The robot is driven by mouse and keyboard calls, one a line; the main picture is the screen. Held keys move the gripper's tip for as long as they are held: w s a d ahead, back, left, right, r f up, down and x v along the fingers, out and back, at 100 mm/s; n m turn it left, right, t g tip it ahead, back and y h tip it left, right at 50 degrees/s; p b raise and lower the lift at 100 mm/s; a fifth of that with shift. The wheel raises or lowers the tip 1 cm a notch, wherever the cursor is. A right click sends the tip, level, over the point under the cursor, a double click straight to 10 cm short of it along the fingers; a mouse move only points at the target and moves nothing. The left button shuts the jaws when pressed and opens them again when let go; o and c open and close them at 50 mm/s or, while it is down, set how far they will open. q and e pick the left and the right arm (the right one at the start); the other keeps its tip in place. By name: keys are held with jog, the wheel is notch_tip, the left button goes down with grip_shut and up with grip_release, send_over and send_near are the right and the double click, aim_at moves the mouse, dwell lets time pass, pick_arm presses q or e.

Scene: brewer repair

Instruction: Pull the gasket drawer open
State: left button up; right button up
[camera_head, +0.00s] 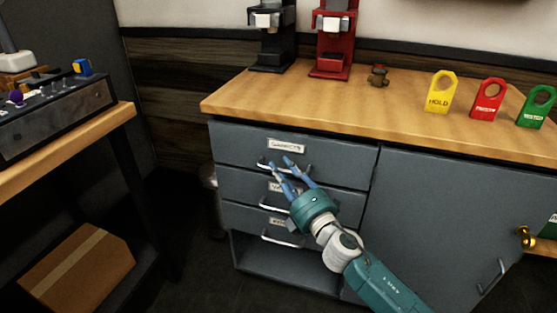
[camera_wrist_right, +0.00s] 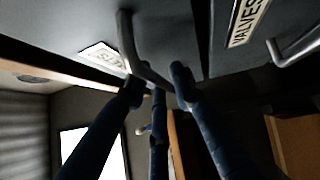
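The gasket drawer (camera_head: 235,146) is the top grey drawer of the cabinet. Its label (camera_head: 286,145) reads GASKETS, and its front looks flush with the cabinet. My right gripper (camera_head: 281,162) is at its metal handle (camera_head: 262,164), with the blue fingers spread apart. In the right wrist view the handle (camera_wrist_right: 127,38) runs down toward the gap between the fingertips (camera_wrist_right: 157,82). The fingers do not look closed on it; whether they touch it I cannot tell. My left gripper is not in view.
A VALVES drawer (camera_wrist_right: 225,55) and a third drawer (camera_head: 240,218) lie below. The wooden countertop (camera_head: 230,103) holds two brewers, black (camera_head: 272,40) and red (camera_head: 331,45), and yellow, red and green tags. A workbench (camera_head: 115,120) stands left, with a cardboard box (camera_head: 80,268) beneath.

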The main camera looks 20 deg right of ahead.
jog(key=shift+w+a, duration=0.1)
jog(key=shift+w, duration=0.15)
jog(key=shift+s+r, duration=0.1)
jog(key=shift+c, duration=0.5)
grip_shut()
